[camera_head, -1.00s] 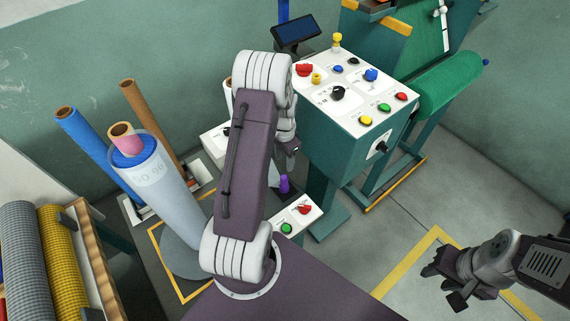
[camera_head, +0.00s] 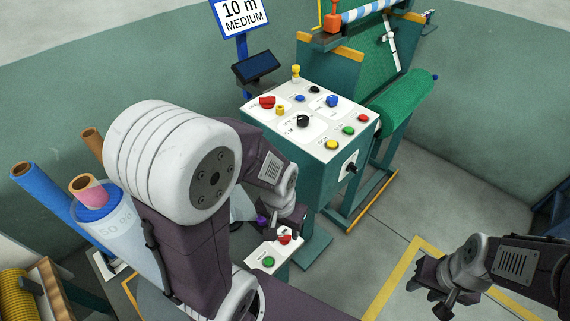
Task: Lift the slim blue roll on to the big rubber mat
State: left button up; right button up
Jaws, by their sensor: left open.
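A slim blue roll (camera_head: 45,190) with a brown core leans upright at the far left, beside a wide pale-wrapped roll (camera_head: 117,228) with a blue and pink top. My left arm crosses in front of the wide roll. My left gripper (camera_head: 283,222) is open and empty, over a small white button box, well to the right of the blue roll. My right gripper (camera_head: 432,290) hangs open and empty above the floor at lower right. A grey surface (camera_head: 150,302) inside a yellow outline shows only in part; I cannot tell whether it is the rubber mat.
A brown roll (camera_head: 92,143) stands behind the blue one. A green machine with a white button panel (camera_head: 312,118) fills the centre. The button box (camera_head: 268,258) has a red and a green button. A yellow ridged roll (camera_head: 18,296) lies at lower left.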

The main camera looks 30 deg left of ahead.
aim_at(104, 210)
jog(key=u, duration=0.5)
jog(key=k+u, duration=0.1)
jog(key=u, duration=0.85)
jog(key=j+u, duration=0.1)
jog(key=u, duration=0.4)
jog(key=j+u, duration=0.1)
jog(key=u, duration=0.4)
jog(key=k, duration=0.05)
